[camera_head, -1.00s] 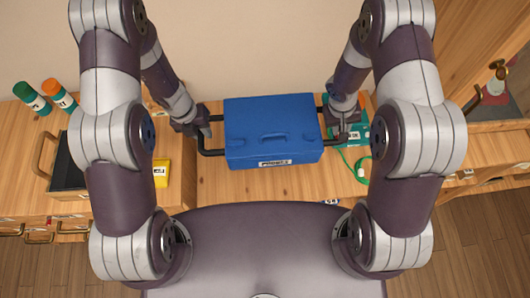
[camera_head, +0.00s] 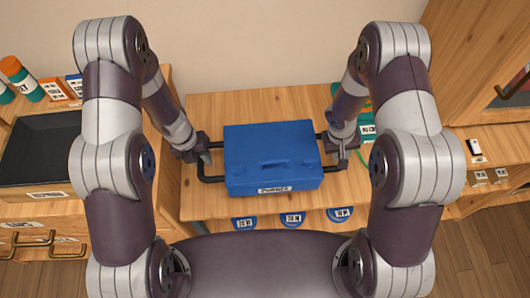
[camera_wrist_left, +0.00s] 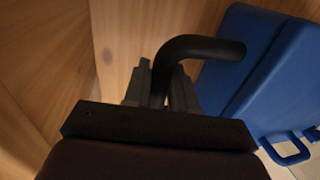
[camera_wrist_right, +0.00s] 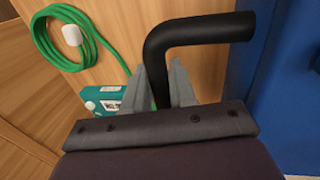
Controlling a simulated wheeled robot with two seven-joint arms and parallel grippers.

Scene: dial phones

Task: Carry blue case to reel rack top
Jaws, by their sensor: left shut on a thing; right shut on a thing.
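The blue case (camera_head: 272,158) is level in front of me, over the wooden rack top (camera_head: 200,110), lid handle and white front label showing. Whether it touches the wood or hangs above it I cannot tell. My left gripper (camera_head: 203,158) is shut on the case's left black bar handle (camera_head: 212,180); this handle also shows in the left wrist view (camera_wrist_left: 205,48). My right gripper (camera_head: 342,154) is shut on the right black bar handle (camera_wrist_right: 205,27). Several blue round labelled reels (camera_head: 292,220) show below the rack top's front edge.
A black tray (camera_head: 40,150) lies on the wooden counter at left, with orange-capped bottles (camera_head: 22,78) behind. A teal box (camera_head: 368,131) with green cord (camera_wrist_right: 60,40) is beside my right gripper. Wall stands behind; a wooden cabinet (camera_head: 475,60) is at right.

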